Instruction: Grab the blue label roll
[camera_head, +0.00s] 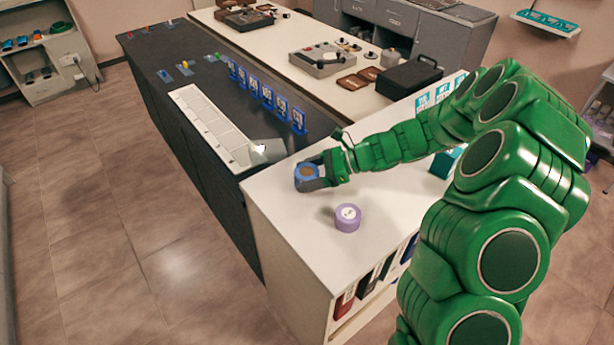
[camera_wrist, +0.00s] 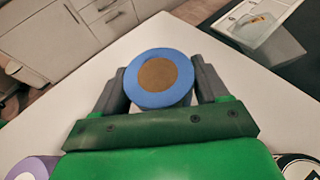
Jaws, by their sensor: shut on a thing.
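The blue label roll (camera_head: 306,178) has a brown round centre and is at the far left part of the white counter top (camera_head: 290,222). My gripper (camera_head: 318,176) is shut on it, with one finger on each side. In the wrist view the blue label roll (camera_wrist: 160,78) sits between the two dark fingers of my gripper (camera_wrist: 160,90). I cannot tell whether the roll touches the counter or is slightly above it.
A purple roll (camera_head: 347,217) stands on the white counter in front of my gripper. A dark counter (camera_head: 215,100) with a white tray (camera_head: 215,128) and a row of blue number stands (camera_head: 267,95) adjoins at the left. A teal box (camera_head: 446,162) is behind my arm.

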